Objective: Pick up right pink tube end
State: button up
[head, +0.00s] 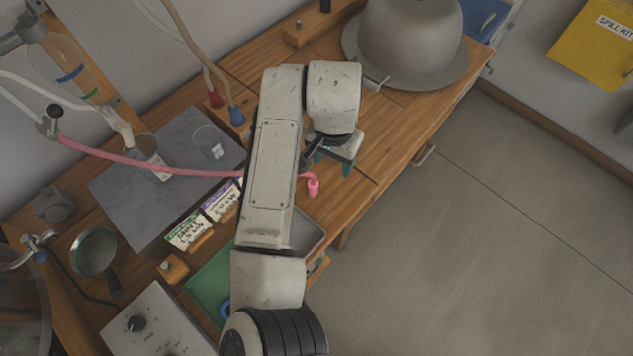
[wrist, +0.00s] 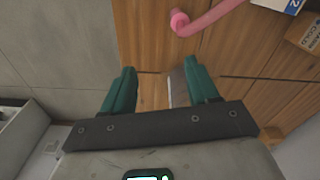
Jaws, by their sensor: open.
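The pink tube (head: 135,162) runs from a black-knobbed valve at the left across a grey mat, and passes behind my arm. Its right pink end (head: 313,187) shows just right of my arm, on the wooden bench. In the wrist view the right pink end (wrist: 180,22) is at the top, beyond my fingertips. My gripper (head: 333,166) has green fingers, spread apart, and is close to the tube end in the head view.
A large grey dome (head: 410,35) stands on the bench at the upper right. Small labelled cards (head: 186,232), a grey mat (head: 125,200) and a green tray (head: 207,285) lie left of my arm. The bench's front edge (head: 375,205) is close, with open floor beyond.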

aim_at(313, 183)
jog(key=a, duration=0.1)
jog(key=s+a, duration=0.1)
jog(key=a, duration=0.1)
jog(key=shift+s+a+f, duration=0.1)
jog(key=shift+s+a, duration=0.1)
jog(key=shift+a, duration=0.1)
notch_tip(313, 183, down, 5)
jog(key=shift+a+r, duration=0.1)
jog(key=shift+r, duration=0.1)
jog(key=shift+w+a+f+p, duration=0.1)
jog(key=shift+w+f+p, duration=0.15)
jog(key=shift+f, duration=1.2)
jog(key=shift+w+f+p, duration=0.1)
jog(key=shift+f+p, duration=0.1)
jog(key=shift+f, duration=1.25)
grip_shut()
jog(key=shift+r, duration=0.1)
